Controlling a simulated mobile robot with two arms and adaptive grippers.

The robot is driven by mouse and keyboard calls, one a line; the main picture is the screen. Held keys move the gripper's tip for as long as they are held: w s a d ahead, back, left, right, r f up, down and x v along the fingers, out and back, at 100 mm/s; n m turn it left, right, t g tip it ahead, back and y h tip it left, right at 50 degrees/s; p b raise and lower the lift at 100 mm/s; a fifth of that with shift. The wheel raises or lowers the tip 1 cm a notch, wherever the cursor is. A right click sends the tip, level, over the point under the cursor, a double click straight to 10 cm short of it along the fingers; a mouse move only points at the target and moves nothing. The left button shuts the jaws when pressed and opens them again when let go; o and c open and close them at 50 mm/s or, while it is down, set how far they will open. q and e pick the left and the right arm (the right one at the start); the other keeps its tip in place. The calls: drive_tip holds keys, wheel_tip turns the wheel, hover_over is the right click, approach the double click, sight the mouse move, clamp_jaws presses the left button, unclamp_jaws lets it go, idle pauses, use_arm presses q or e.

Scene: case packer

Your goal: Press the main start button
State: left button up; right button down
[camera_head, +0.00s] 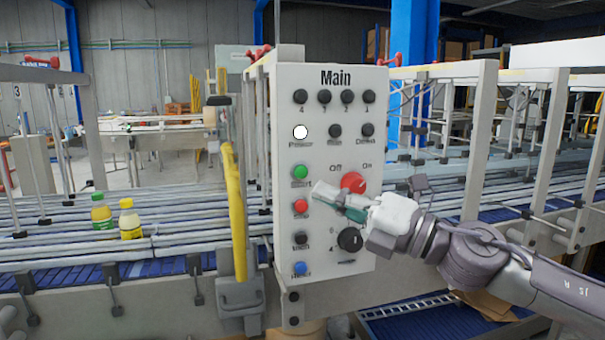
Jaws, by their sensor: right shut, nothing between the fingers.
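The Main control panel (325,100) is an upright light grey plate in the middle of the view. The green button (300,172), with a small label that looks like "Start", is in its left column. A red button (300,206) sits just below it. My right gripper (322,192) comes in from the right and is shut and empty. Its fingertips are in front of the panel, slightly right of and below the green button, close to the red one. I cannot tell whether they touch the panel. The green button is unobstructed. My left gripper is not in view.
A red rotary knob (353,183) and a black knob (350,239) are close to my right gripper. A blue button (300,268) is lower left. A yellow handle (235,215) stands left of the panel.

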sight(301, 172)
drive_tip(key=shift+w, duration=0.1)
drive_tip(key=shift+w+a+b, duration=0.25)
drive_tip(key=shift+w+a, duration=0.2)
drive_tip(key=shift+w, duration=0.9)
drive_tip(key=shift+w+a+b, duration=0.2)
drive_tip(key=shift+w+a, duration=0.3)
drive_tip(key=shift+w, duration=0.9)
drive_tip(key=shift+w+a+b, duration=0.25)
drive_tip(key=shift+w+a, duration=0.2)
drive_tip(key=shift+w, duration=0.9)
drive_tip(key=shift+w+r, duration=0.1)
drive_tip(key=shift+w, duration=0.15)
drive_tip(key=shift+w+a, duration=0.1)
